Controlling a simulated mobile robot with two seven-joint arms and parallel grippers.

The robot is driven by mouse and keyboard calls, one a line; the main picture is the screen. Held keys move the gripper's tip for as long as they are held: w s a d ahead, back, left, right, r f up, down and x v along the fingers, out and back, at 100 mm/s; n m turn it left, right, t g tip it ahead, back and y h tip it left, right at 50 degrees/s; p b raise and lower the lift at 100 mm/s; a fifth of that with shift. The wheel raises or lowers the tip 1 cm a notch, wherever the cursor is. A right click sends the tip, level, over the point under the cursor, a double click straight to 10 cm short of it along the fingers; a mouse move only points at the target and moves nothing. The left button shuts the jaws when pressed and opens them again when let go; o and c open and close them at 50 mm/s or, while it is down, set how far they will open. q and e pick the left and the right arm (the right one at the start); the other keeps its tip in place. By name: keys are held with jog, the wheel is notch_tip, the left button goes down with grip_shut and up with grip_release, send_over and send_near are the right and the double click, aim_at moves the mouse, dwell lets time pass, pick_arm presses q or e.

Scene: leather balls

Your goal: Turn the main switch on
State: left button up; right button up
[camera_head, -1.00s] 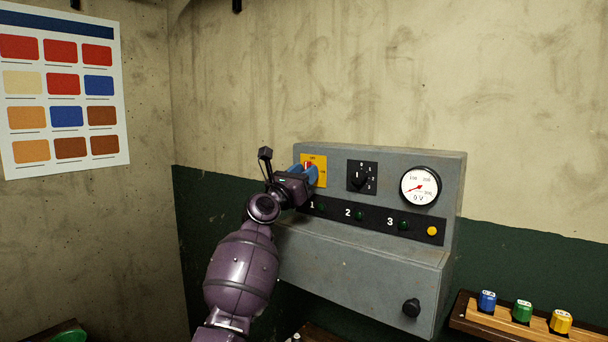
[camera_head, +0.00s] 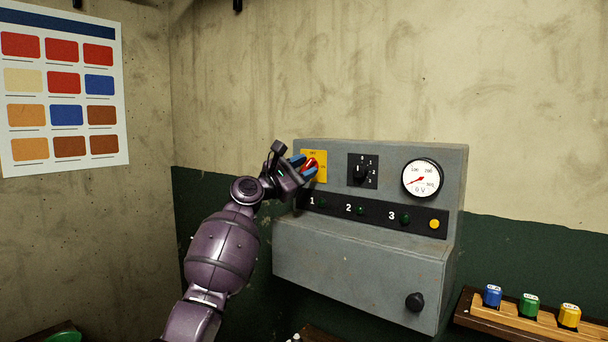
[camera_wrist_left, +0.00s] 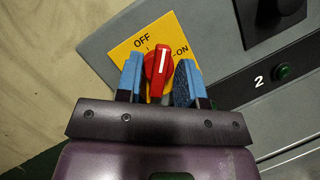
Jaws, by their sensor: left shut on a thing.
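The main switch is a red rotary knob with a white line (camera_wrist_left: 161,62), on a yellow plate (camera_head: 321,174) marked OFF and ON at the upper left of the grey control panel. In the left wrist view the white line points between the OFF and ON marks. My left gripper (camera_head: 303,167) reaches the knob from the left, rolled over at a tilt. Its blue fingers (camera_wrist_left: 160,68) sit on either side of the knob and are shut on it. The fingers hide part of the knob in the head view. My right gripper is not in view.
The grey panel (camera_head: 350,260) also carries a black selector dial (camera_head: 361,172), a gauge (camera_head: 422,179) with its needle low, and a row of dark green lamps with a yellow one (camera_head: 434,224). A wooden rack (camera_head: 500,312) with coloured blocks stands at lower right.

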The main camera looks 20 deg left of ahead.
pick_arm(q)
jog(key=m+g, duration=0.1)
jog(key=m, duration=0.2)
jog(key=shift+m+g+h, duration=0.3)
jog(key=shift+m+h, duration=0.1)
jog(key=m+g, duration=0.1)
jog(key=m, duration=0.2)
jog(key=shift+m+g+p, duration=0.35)
jog(key=shift+m+g, duration=0.15)
jog(key=shift+m, duration=0.6)
jog(key=shift+m+g+y+p, duration=0.35)
jog(key=shift+m+y, duration=0.15)
jog(key=shift+m, duration=0.6)
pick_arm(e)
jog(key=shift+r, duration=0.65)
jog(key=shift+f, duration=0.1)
pick_arm(q)
jog(key=o, duration=0.6)
jog(key=shift+c, duration=0.2)
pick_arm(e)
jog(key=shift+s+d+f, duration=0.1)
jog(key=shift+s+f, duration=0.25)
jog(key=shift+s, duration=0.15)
pick_arm(q)
jog(key=shift+a, duration=0.1)
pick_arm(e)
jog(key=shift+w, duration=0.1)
